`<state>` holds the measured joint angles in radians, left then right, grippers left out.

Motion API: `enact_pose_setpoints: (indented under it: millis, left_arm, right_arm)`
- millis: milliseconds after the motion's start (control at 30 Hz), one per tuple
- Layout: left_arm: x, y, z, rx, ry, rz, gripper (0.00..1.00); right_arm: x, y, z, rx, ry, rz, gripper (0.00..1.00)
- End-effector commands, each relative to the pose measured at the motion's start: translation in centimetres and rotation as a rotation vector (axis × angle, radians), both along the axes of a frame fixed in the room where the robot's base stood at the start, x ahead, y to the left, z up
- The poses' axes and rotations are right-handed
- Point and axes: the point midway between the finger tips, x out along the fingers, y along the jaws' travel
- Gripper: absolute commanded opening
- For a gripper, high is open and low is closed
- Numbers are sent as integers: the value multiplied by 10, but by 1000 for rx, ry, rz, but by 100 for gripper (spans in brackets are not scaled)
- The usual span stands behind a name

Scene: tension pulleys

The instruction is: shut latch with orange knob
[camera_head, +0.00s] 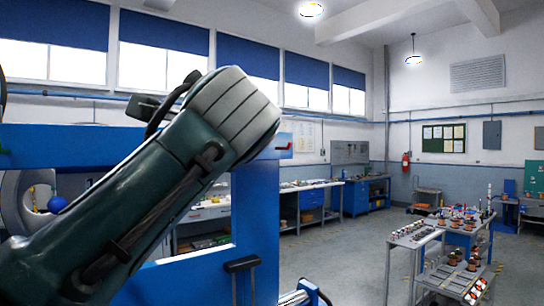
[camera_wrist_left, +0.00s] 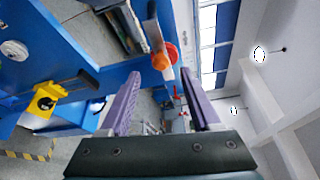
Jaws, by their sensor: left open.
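In the left wrist view, an orange knob (camera_wrist_left: 161,60) sits in front of a round red-orange part (camera_wrist_left: 171,52). A pale bar (camera_wrist_left: 153,32) runs up from the knob next to the blue frame (camera_wrist_left: 115,75). I cannot tell how far the latch is turned. My left gripper (camera_wrist_left: 160,78) is open, its two purple fingers apart, with the knob in the gap just beyond the tips. No contact shows. In the head view my left arm crosses the blue frame (camera_head: 259,225), and the knob is not visible. My right gripper is not in view.
A yellow block with a black knob (camera_wrist_left: 44,103) is at the left of the wrist view. A black T-shaped handle (camera_head: 242,265) is low on the frame in the head view. A parts cart (camera_head: 402,240) stands at the right, with open floor before it.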

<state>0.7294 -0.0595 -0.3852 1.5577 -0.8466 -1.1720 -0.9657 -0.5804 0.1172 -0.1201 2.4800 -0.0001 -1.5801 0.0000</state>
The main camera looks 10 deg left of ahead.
Motion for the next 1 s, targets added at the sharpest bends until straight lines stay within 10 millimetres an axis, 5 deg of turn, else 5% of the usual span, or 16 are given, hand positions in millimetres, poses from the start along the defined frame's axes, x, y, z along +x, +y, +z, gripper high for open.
enact_pose_setpoints:
  millis: [267,800,867,1000]
  left_arm:
    - [-24,-12,0,-1,0,-1,64]
    - [-26,-12,-1,-8,5,0,64]
    - [-28,-11,-11,-40,20,-2,64]
    - [-50,-2,-73,-264,109,5,64]
  right_arm:
    - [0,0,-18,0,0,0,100]
    - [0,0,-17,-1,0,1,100]
    - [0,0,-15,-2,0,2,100]
    - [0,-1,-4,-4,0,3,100]
